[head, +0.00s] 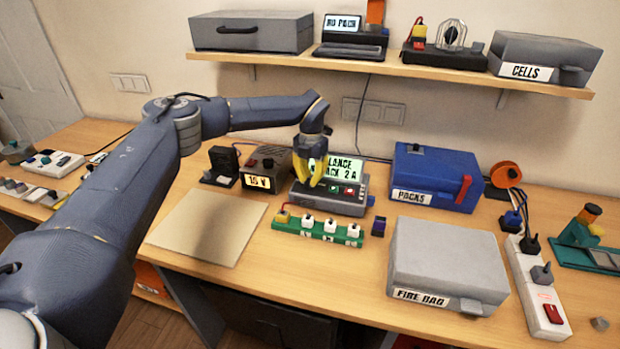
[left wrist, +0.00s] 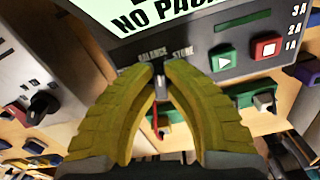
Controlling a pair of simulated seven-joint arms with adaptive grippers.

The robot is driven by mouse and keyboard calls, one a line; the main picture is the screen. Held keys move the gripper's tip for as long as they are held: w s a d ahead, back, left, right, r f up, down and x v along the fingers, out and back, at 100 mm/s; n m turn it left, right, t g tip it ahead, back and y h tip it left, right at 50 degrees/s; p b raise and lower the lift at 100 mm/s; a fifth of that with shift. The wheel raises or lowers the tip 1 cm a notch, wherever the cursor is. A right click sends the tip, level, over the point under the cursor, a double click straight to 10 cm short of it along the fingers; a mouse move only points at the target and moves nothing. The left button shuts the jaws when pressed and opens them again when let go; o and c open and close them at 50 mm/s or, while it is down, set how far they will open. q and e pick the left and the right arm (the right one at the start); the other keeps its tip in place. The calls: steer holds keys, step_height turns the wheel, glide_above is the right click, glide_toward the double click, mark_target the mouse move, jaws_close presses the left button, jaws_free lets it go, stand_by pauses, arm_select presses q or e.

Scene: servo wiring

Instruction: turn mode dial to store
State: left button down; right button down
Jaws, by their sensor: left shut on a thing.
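The charger (head: 338,206) is a grey box with a lit screen and buttons, standing mid-table. In the left wrist view its front panel (left wrist: 196,62) shows the labels BALANCE and STORE, a green and a red button, and a 1A–3A scale. My left gripper (head: 317,178), with yellow fingers, is at the front of the charger. In the left wrist view the gripper (left wrist: 160,78) is shut on the mode dial (left wrist: 161,88), just below the two labels. The fingers hide most of the dial, so I cannot tell where it points. My right gripper is not in view.
A green strip with several white sockets (head: 318,229) lies in front of the charger. A dark power supply (head: 266,165) stands left, a blue PACKS box (head: 434,178) right, a grey FIRE BAG box (head: 447,262) front right. A bare beige mat (head: 207,226) lies left.

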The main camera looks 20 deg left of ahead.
arm_select(q)
steer(key=m, duration=0.5)
steer(key=shift+s+d, duration=0.1)
steer(key=shift+d, duration=0.05)
steer(key=shift+s+d+m, duration=0.1)
steer(key=shift+m, duration=1.9)
steer(key=c, duration=1.4)
jaws_free()
steer(key=shift+c, duration=0.2)
step_height(320, 180, up, 12)
